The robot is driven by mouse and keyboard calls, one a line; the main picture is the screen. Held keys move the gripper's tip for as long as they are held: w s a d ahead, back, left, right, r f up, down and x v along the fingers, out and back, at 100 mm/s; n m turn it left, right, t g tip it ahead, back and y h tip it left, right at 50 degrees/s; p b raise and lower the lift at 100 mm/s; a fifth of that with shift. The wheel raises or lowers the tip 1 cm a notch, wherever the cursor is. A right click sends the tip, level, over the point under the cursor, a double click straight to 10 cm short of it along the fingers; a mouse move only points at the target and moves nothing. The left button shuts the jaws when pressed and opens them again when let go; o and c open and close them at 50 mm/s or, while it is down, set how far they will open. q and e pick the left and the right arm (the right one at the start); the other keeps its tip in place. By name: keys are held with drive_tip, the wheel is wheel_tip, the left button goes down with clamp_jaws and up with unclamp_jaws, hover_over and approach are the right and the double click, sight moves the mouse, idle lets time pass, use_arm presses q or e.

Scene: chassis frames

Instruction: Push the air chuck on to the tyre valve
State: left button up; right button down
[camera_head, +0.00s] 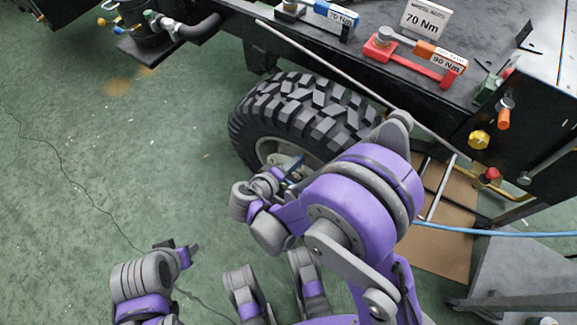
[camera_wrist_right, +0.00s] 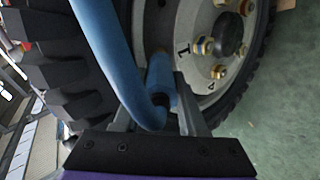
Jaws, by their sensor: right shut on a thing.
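In the right wrist view, my right gripper (camera_wrist_right: 157,112) is shut on the blue air chuck (camera_wrist_right: 160,75). A blue hose (camera_wrist_right: 100,50) loops up from its near end. The chuck's far end points at the pale wheel rim (camera_wrist_right: 200,90), close to it. The tyre valve is not clearly visible; whether the chuck touches it I cannot tell. In the head view, my right gripper (camera_head: 290,172) is at the wheel's near face, partly hidden by my arm. My left gripper (camera_head: 180,248) is low at the left, away from the wheel; its opening is unclear.
The black knobbly tyre (camera_head: 305,110) stands under the dark chassis (camera_head: 400,95). Torque tools marked 70 Nm (camera_head: 335,14) and 90 Nm (camera_head: 440,58) lie on top. A blue hose (camera_head: 490,231) runs off right. Green floor (camera_head: 80,170) at left is mostly clear, crossed by a thin cable.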

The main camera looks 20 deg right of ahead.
drive_tip(key=shift+c, duration=1.9)
unclamp_jaws()
drive_tip(key=p+v, duration=0.3)
drive_tip(key=v, duration=0.7)
drive_tip(key=shift+s+a+r, duration=0.2)
drive_tip(key=shift+a, duration=0.1)
drive_tip(key=shift+d, duration=0.1)
